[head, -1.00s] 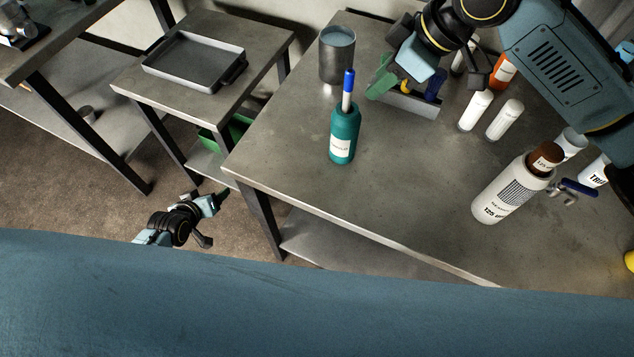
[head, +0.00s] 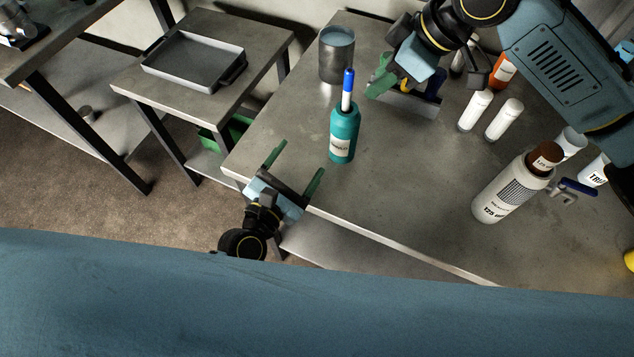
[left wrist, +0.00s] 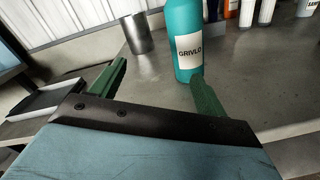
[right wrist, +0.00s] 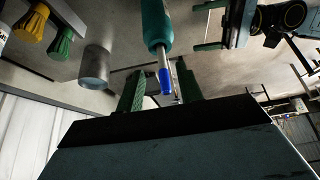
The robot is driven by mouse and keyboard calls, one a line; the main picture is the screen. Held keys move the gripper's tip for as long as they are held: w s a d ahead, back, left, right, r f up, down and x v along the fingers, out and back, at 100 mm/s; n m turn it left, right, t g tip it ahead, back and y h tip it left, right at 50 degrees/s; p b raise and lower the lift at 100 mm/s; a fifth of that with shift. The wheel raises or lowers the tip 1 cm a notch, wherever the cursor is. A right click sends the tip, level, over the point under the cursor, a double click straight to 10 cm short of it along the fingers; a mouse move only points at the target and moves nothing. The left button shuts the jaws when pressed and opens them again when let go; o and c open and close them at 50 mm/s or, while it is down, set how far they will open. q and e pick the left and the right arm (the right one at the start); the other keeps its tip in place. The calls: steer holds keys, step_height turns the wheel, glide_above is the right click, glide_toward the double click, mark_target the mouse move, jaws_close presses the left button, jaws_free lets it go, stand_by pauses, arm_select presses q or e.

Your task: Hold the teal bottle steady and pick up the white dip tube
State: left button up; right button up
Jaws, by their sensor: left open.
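The teal bottle (head: 343,138) stands upright on the grey table. A white tube with a blue top (head: 347,92) rises from its neck. My left gripper (head: 298,162) is open and empty, at the table's front-left edge, left of and below the bottle. In the left wrist view the bottle (left wrist: 184,35) stands beyond the right finger, apart from the jaws. In the right wrist view my right gripper (right wrist: 158,72) is open. The bottle (right wrist: 157,22) and the tube's blue top (right wrist: 165,80) appear ahead, around the gap between its fingers; contact cannot be told.
A metal cup (head: 337,60) stands behind the bottle. White bottles (head: 474,110) and a large white bottle (head: 503,192) stand to the right. A grey tray (head: 190,62) lies on the left table.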

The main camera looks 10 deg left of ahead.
mark_target(339, 145)
arm_select(q)
steer(key=s+d+n, duration=0.1)
steer(key=n, duration=0.1)
steer(key=s+d+n, duration=0.1)
steer(key=d+n, duration=0.1)
steer(key=s+d+n, duration=0.1)
steer(key=shift+s+d+f+n+t+y, duration=0.25)
steer(key=shift+n+t+y, duration=0.05)
steer(key=shift+n+y, duration=0.1)
steer(key=x, duration=1.3)
steer(key=shift+c, duration=0.3)
